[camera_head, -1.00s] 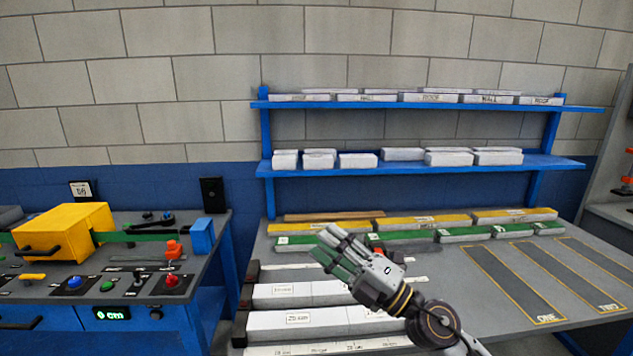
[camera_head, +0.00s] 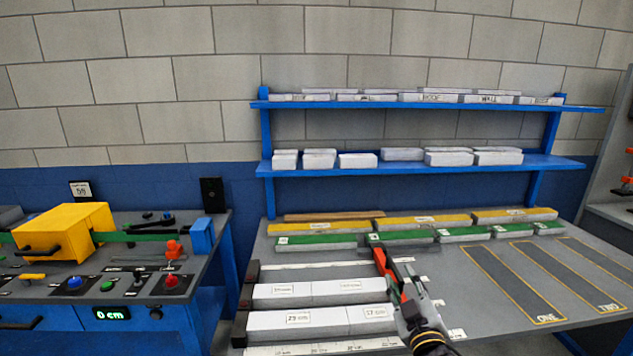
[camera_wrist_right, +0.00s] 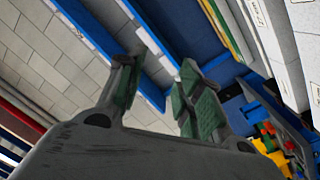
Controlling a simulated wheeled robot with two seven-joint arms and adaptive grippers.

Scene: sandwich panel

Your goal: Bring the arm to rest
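My right gripper (camera_head: 395,270) is over the middle of the grey workbench (camera_head: 450,300), its arm coming in from the bottom. It also shows in the right wrist view (camera_wrist_right: 160,92), where its two green-padded fingers stand apart with nothing held between them. In the head view a red-orange strip shows along the fingers; I cannot tell what it is. My left gripper is not in view.
White panels (camera_head: 285,292) lie at the bench's left. Yellow-topped (camera_head: 330,228) and green-topped pieces (camera_head: 325,240) line its back. Blue shelves (camera_head: 420,167) hold several white blocks. A yellow machine (camera_head: 65,230) stands at left. The outlined strips (camera_head: 510,282) at right are bare.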

